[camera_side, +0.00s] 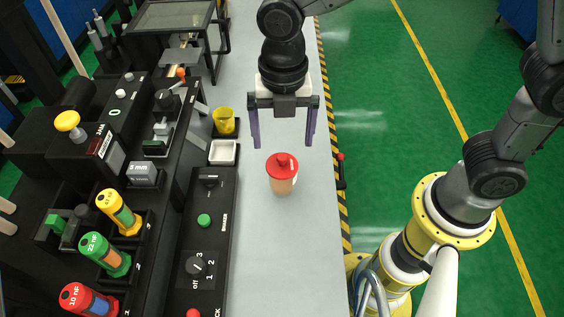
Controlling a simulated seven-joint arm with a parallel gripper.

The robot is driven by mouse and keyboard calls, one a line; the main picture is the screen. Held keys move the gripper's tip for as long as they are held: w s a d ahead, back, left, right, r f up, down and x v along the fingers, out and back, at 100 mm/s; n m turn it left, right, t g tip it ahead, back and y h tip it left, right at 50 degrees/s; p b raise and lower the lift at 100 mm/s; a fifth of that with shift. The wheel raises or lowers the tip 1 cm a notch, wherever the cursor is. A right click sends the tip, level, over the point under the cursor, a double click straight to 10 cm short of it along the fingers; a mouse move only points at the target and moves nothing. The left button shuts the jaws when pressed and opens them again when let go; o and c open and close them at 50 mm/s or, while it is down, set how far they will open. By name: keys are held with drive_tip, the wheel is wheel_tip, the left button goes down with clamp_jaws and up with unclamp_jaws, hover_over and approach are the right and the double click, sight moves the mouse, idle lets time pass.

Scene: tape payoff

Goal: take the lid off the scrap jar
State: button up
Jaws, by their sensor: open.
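The scrap jar (283,187) stands upright on the grey bench. Its body is tan and see-through-looking. A red lid (281,168) with a raised knob on top sits on the jar. My gripper (283,146) is open and empty, with its two purple fingers spread wide. In the picture it is just above the lid, and the fingers lie to either side of the lid's line. I cannot tell the exact height of the fingertips over the lid. Nothing hides the lid.
Left of the jar are a white square tray (223,152), a yellow cup (224,121) and a black control panel (207,240) with knobs and a green button. Colored canisters stand further left. A red-tipped lever (340,170) is at the bench's right edge. The bench in front is clear.

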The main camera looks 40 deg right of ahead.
sight(282, 156)
drive_tip(key=f, duration=0.4)
drive_tip(key=shift+s+a, duration=0.25)
drive_tip(key=shift+a, duration=0.15)
drive_tip(key=shift+f, duration=0.65)
drive_tip(key=c, duration=1.2)
drive_tip(key=shift+r, duration=0.1)
